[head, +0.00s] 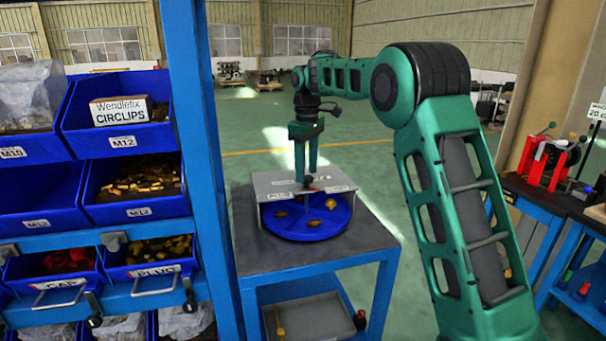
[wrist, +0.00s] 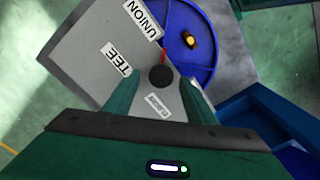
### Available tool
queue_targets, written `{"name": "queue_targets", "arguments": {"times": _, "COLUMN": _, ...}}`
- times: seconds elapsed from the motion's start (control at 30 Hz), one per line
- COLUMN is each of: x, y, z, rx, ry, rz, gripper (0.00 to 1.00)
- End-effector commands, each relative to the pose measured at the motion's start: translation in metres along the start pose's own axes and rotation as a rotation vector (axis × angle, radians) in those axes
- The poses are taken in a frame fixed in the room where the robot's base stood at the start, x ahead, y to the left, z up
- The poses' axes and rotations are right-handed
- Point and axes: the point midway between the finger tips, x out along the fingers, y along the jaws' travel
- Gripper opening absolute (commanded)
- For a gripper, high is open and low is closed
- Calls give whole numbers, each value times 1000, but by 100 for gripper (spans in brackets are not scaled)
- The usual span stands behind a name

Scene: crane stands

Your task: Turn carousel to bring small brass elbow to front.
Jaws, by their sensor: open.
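The carousel (head: 308,233) is a blue round tray on a small table, partly under a grey cover (head: 270,184). Brass pieces lie in its open front: one at left (head: 281,213), one at right (head: 331,203) and one in the middle (head: 314,222). They are too small to tell which is the small elbow. In the wrist view one brass piece (wrist: 190,40) shows in the blue tray (wrist: 207,62). A dark round knob (wrist: 161,77) with a red pointer stands at the cover. My gripper (wrist: 162,90) is open, its fingers on either side of the knob; contact is unclear.
The cover carries labels, including UNION (wrist: 142,20) and TEE (wrist: 117,60). A blue post (head: 199,140) and bin rack (head: 120,130) stand close at left. A workbench (head: 540,205) with red tooling is at right. Open floor lies behind the table.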

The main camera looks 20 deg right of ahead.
Motion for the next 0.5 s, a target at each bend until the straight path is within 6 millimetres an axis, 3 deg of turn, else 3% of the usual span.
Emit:
{"name": "queue_targets", "arguments": {"times": 0.43, "x": 11, "y": 0, "z": 0, "rx": 0, "ry": 1, "rz": 1, "gripper": 50}}
{"name": "queue_targets", "arguments": {"times": 0.5, "x": 11, "y": 0, "z": 0, "rx": 0, "ry": 1, "rz": 1, "gripper": 36}}
